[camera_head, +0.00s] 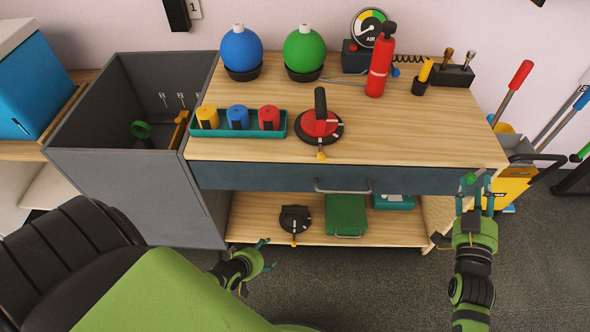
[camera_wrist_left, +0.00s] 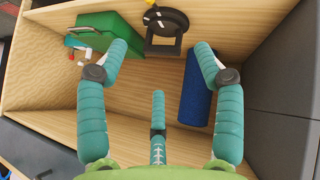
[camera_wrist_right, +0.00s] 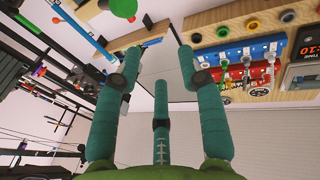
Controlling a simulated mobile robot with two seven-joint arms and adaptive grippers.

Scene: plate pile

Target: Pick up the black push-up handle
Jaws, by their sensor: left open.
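The black push-up handle (camera_head: 295,219), with a round base, sits on the lower shelf of the workbench. My left gripper (camera_head: 268,254) is open and empty at the front of the lower shelf, below and left of the handle in the head view. In the left wrist view its fingers (camera_wrist_left: 157,75) are spread, and the handle lies beyond them, untouched. My right gripper (camera_head: 476,188) is open with spread fingers at the bench's right front corner, with nothing between them.
A green case (camera_head: 346,214) stands right of the handle on the lower shelf (camera_head: 250,214). A blue cylinder (camera_wrist_left: 197,88) lies close to the left gripper's right finger in the left wrist view. A grey bin (camera_head: 135,190) borders the bench's left side. A red-and-black handle (camera_head: 320,125) sits on top.

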